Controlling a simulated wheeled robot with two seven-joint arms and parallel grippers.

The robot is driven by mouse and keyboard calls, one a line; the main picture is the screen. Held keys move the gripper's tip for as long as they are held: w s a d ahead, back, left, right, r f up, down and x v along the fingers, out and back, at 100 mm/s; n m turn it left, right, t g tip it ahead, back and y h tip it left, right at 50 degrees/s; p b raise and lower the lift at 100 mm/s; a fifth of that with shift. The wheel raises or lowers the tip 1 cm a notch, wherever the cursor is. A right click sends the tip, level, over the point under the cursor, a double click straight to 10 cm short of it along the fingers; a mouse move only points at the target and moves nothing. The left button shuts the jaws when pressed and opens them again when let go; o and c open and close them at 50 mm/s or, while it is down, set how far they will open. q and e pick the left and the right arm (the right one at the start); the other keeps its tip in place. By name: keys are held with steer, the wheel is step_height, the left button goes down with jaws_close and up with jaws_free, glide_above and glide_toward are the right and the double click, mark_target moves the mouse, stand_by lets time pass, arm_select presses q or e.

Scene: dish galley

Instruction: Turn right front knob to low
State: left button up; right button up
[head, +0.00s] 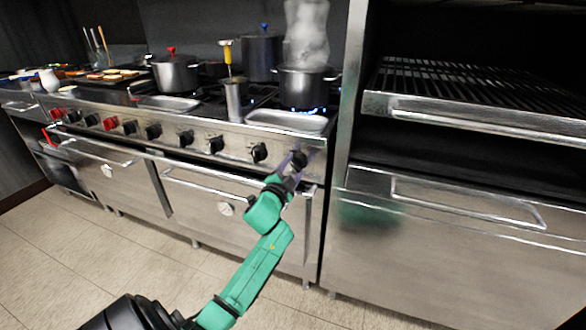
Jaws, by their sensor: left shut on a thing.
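The right front knob (299,159) is the black knob at the right end of the stove's steel front panel. My left gripper (294,166), at the end of my green arm, is shut on this knob. The gripper partly covers the knob, so I cannot read its pointer or any marks. Blue flames (297,109) show under the steaming pot (303,85) at the right end of the stove. My right gripper is not in view.
More black knobs (259,152) and several red ones line the panel to the left. Oven door handles (213,185) stick out below. A steel grill cabinet (440,240) stands close at the right. Pots, a ladle holder and food stand on the stove. The tiled floor in front is clear.

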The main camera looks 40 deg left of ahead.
arm_select(q)
steer(key=o, duration=1.4)
steer(key=shift+c, duration=0.2)
steer(key=v, duration=1.4)
steer(key=shift+s, duration=0.25)
steer(key=shift+d+f, duration=0.1)
steer(key=shift+d, duration=0.05)
